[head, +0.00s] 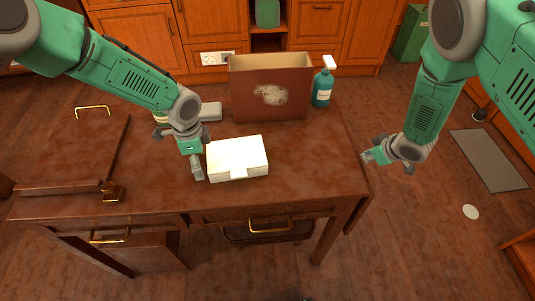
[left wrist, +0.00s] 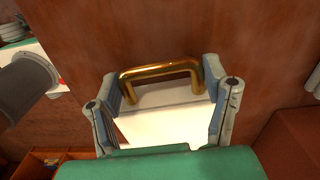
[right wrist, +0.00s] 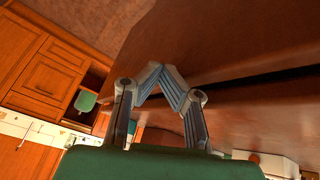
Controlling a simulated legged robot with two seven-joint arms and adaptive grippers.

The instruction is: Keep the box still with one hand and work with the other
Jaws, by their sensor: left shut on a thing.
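A closed white box (head: 238,157) with a small front tab sits on the wooden table (head: 300,185). My left gripper (head: 198,175) is down at its left side, shut on it. In the left wrist view, the left fingers (left wrist: 163,95) stand apart with a white surface (left wrist: 165,125) between them. A gold handle (left wrist: 165,72) shows across the fingertips; I cannot tell what it belongs to. My right gripper (head: 370,158) is empty, in the air by the table's right edge. In the right wrist view its fingertips (right wrist: 160,72) meet.
A tall brown open box (head: 270,100) with a pale smudge stands behind the white box. A teal spray bottle (head: 322,85) is to its right. A pale grey item (head: 210,112) lies left of it. The table's right front is clear.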

